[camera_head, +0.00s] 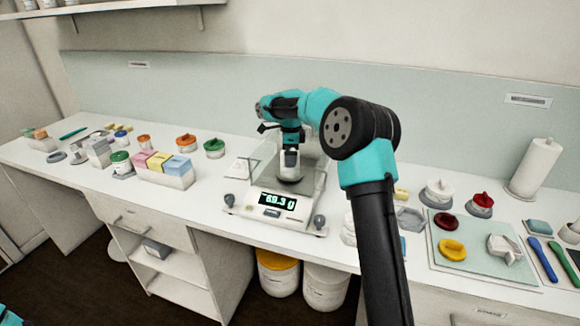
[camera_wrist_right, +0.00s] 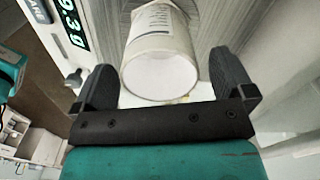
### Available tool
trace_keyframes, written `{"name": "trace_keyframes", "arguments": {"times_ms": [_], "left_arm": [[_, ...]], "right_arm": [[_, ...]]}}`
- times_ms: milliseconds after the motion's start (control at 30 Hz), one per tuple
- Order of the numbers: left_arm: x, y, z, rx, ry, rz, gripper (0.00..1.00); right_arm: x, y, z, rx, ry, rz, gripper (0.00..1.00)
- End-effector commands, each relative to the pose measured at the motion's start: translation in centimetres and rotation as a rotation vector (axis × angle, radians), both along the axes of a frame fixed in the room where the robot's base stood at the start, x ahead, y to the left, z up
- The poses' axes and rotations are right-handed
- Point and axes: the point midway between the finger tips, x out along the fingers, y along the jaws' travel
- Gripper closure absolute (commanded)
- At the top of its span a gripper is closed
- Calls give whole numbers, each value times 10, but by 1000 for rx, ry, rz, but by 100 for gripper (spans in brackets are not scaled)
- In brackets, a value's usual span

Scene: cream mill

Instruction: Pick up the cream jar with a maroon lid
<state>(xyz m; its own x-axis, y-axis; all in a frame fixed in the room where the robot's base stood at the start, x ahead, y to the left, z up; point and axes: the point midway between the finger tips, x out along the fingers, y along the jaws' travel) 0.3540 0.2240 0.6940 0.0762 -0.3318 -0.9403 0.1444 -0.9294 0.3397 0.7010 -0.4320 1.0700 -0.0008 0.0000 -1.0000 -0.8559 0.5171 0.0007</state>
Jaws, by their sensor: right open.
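A white jar (camera_head: 290,161) stands on the pan of the digital scale (camera_head: 275,207). My right gripper (camera_head: 289,150) reaches down over it, open. In the right wrist view the jar (camera_wrist_right: 160,68), with a printed label, lies between the two black fingers, with a gap on each side. No maroon lid shows on this jar; its top is partly hidden by the gripper in the head view. A maroon lid-like piece (camera_head: 445,221) lies on the pale green mat (camera_head: 440,262) at right. My left gripper is not in view.
Clear shield panels (camera_head: 265,155) stand at the scale's sides, close to my right gripper. Coloured boxes (camera_head: 160,163) and small lidded jars (camera_head: 187,144) stand to the left. A yellow ring-like piece (camera_head: 452,250) lies on the mat. A paper roll (camera_head: 535,165) stands at right.

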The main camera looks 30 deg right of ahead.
Motion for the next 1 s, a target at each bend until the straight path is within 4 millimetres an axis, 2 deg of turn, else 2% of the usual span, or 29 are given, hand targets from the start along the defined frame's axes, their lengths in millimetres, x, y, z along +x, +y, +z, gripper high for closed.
{"name": "trace_keyframes", "arguments": {"times_ms": [33, 167, 667, 1000], "left_arm": [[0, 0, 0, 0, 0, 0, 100], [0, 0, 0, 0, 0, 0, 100], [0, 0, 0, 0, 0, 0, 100], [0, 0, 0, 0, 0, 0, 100]], "right_arm": [[0, 0, -8, 0, 1, 0, 0], [0, 0, -18, 0, 0, 0, 0], [0, 0, -18, -1, -1, 0, 1], [0, 0, -18, 0, -1, 0, 34]]}}
